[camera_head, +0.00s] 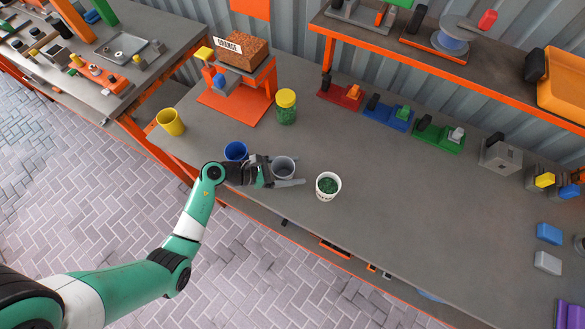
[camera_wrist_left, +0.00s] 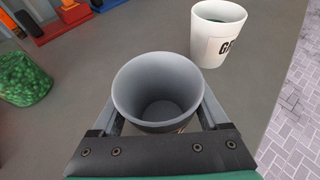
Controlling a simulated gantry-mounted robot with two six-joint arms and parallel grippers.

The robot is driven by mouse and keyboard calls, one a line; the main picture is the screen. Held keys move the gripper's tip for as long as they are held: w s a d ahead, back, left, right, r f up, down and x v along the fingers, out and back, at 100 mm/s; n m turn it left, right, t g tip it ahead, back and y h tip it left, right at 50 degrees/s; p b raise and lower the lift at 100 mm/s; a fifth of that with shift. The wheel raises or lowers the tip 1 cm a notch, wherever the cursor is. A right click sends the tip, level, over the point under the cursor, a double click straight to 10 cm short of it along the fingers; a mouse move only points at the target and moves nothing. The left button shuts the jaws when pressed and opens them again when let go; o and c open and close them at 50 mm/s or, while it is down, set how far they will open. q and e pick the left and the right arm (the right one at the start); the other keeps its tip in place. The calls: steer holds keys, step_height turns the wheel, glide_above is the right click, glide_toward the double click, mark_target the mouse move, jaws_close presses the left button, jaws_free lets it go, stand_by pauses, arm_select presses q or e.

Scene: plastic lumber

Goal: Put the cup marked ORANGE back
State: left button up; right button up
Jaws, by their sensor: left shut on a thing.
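My left gripper (camera_head: 274,171) is shut around a grey cup (camera_head: 284,166) at the front of the bench. The cup is upright and looks empty inside in the left wrist view (camera_wrist_left: 158,88). A label reading ORANGE is on a hopper of orange-brown granules (camera_head: 243,51) on an orange stand (camera_head: 236,112) at the back left. A white cup (camera_head: 328,186) of green granules stands right of my gripper. Its partly seen label starts with G in the left wrist view (camera_wrist_left: 216,36). My right gripper is not in view.
A blue cup (camera_head: 236,151) stands close left of the grey cup, beside my wrist. A yellow cup (camera_head: 171,122) is at the bench's left end. The bench's right middle (camera_head: 420,210) is clear.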

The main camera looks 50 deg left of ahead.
arm_select(q)
steer(key=shift+w, duration=0.1)
steer(key=shift+f, duration=0.15)
steer(key=o, duration=1.3)
steer(key=shift+r, duration=0.4)
steer(key=p+v, duration=0.1)
steer(key=v, duration=0.5)
steer(key=p+v, duration=0.1)
steer(key=v, duration=0.5)
steer(key=shift+f+p, duration=0.2)
steer(key=shift+p, duration=0.2)
